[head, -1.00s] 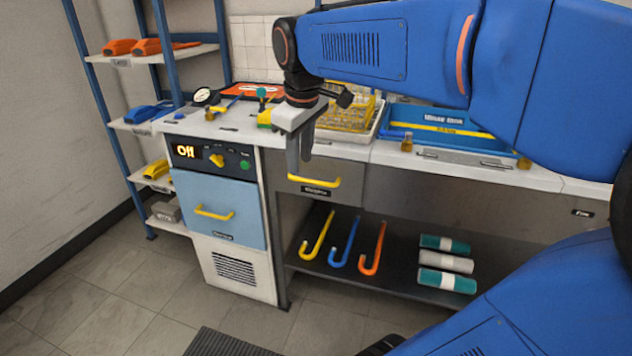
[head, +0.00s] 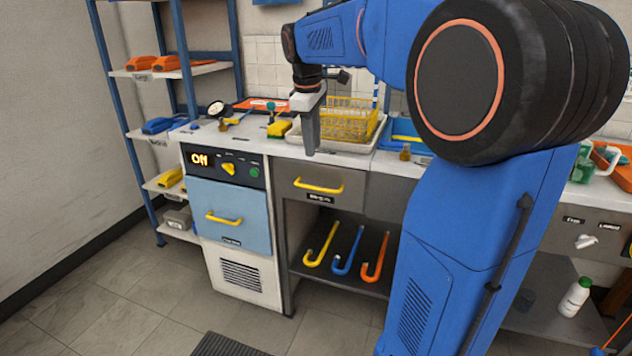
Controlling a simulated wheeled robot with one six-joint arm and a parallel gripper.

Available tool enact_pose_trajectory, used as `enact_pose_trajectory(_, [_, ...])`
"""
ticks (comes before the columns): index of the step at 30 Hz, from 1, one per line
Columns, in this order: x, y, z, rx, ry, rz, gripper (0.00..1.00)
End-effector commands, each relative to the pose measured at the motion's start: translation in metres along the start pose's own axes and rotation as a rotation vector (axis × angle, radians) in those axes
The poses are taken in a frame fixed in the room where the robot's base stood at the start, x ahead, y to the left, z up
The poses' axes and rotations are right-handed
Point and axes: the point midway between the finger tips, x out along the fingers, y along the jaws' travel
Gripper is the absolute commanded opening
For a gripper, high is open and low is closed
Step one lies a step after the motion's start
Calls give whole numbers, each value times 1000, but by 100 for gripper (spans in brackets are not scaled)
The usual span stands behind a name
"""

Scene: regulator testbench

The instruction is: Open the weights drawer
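The weights drawer (head: 345,180) is a grey drawer front under the counter, just right of the blue oven-like door. It is closed, flush with the cabinet. It has a yellow bar handle (head: 318,187) and a small dark label below it, too small to read surely. My gripper (head: 311,150) points down, its tips overlapping the counter's front edge in the picture, above the handle and apart from it. The fingers show edge-on as one grey bar, so I cannot tell their opening. Nothing visible is held.
A blue door with a yellow handle (head: 223,219) sits left, under a panel reading "Off" (head: 200,159). A yellow basket (head: 350,120) stands on the counter behind my gripper.

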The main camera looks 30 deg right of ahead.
Motion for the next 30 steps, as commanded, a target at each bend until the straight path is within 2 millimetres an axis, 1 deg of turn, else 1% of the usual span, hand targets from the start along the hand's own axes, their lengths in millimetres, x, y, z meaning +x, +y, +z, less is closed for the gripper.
enact_pose_trajectory(1, [10,0,0,0,-2,-3,29])
enact_pose_trajectory(3, [22,-1,1,0,-2,-3,29])
enact_pose_trajectory(18, [108,-1,1,1,-1,-2,29])
enact_pose_trajectory(21, [120,0,0,1,-1,-2,29])
enact_pose_trajectory(24, [129,0,0,1,-1,-2,29])
enact_pose_trajectory(30, [135,0,0,1,1,0,29])
